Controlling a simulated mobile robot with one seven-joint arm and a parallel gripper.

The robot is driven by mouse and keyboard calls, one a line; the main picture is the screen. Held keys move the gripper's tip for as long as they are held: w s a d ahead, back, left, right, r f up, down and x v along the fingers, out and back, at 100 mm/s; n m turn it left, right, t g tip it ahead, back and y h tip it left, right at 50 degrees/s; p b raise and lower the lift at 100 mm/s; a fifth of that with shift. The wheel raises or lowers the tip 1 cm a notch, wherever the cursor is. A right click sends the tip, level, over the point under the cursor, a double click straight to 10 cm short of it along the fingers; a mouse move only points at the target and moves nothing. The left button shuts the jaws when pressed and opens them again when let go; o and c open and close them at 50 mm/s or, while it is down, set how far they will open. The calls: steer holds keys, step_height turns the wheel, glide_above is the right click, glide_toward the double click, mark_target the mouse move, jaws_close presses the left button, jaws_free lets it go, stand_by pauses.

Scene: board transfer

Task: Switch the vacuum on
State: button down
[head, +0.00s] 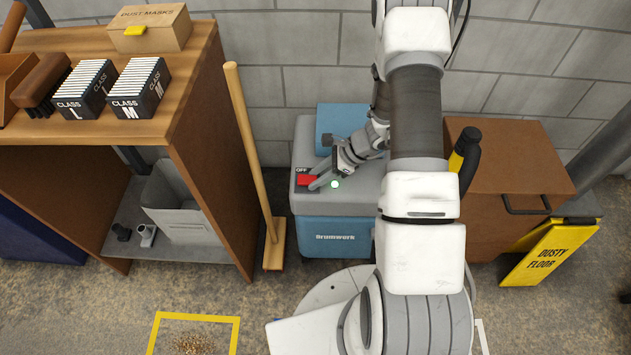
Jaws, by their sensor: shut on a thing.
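The vacuum (335,235) is a blue and grey machine marked "Brumwork" against the back wall. A red switch (306,180) sits at the left of its grey top, beside a dark "OFF" label (302,170). A small pale round spot with a green rim (335,184) shows just right of the fingertips.
A wooden shelf unit (190,120) holding filter boxes (138,88) stands left. A broom (250,150) leans between it and the vacuum. A brown cabinet (510,165) and a yellow "Dusty floor" sign (552,250) stand right. Yellow tape (195,317) frames debris on the floor.

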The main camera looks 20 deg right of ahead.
steer(key=shift+d+f+y+b, duration=0.1)
steer(key=shift+f+y+b, duration=0.1)
steer(key=shift+y+b, duration=0.35)
steer(key=shift+c, duration=2.4)
jaws_free()
steer(key=p+v, duration=0.5)
steer(key=v, duration=1.2)
steer(key=shift+s+d, duration=0.2)
steer(key=shift+s, duration=0.2)
steer(key=shift+r, duration=0.1)
